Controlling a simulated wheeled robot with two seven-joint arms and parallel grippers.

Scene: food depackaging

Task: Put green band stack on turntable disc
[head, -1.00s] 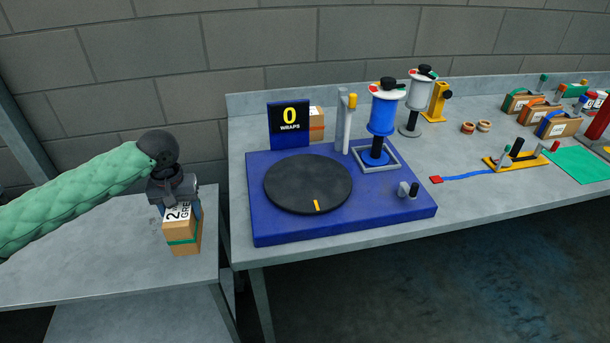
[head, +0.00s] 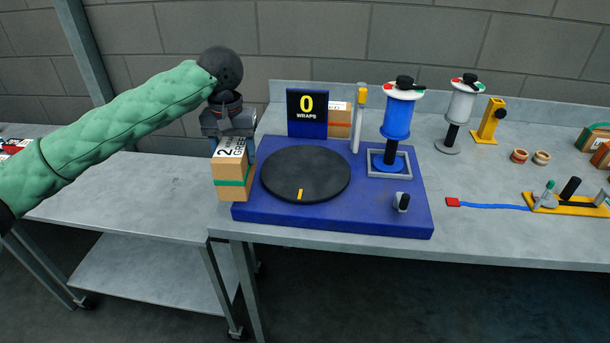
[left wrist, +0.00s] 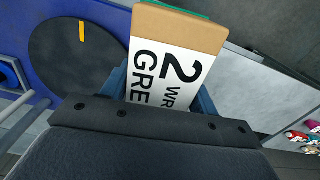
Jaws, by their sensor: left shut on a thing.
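The green band stack (head: 233,179) is a brown box with a green band around it and a white label reading "2" and "GRE". My left gripper (head: 233,142) is shut on its upper part and holds it upright, at the left edge of the blue turntable base. In the left wrist view the stack (left wrist: 170,65) sits between the jaws. The black turntable disc (head: 306,173) with a yellow mark is empty, just right of the stack; it also shows in the left wrist view (left wrist: 75,60). My right gripper is not in view.
A "0 WRAPS" display (head: 307,113), a grey post with a yellow top (head: 356,125) and a blue film roll (head: 398,118) stand behind and right of the disc. The left side table (head: 130,195) is largely clear.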

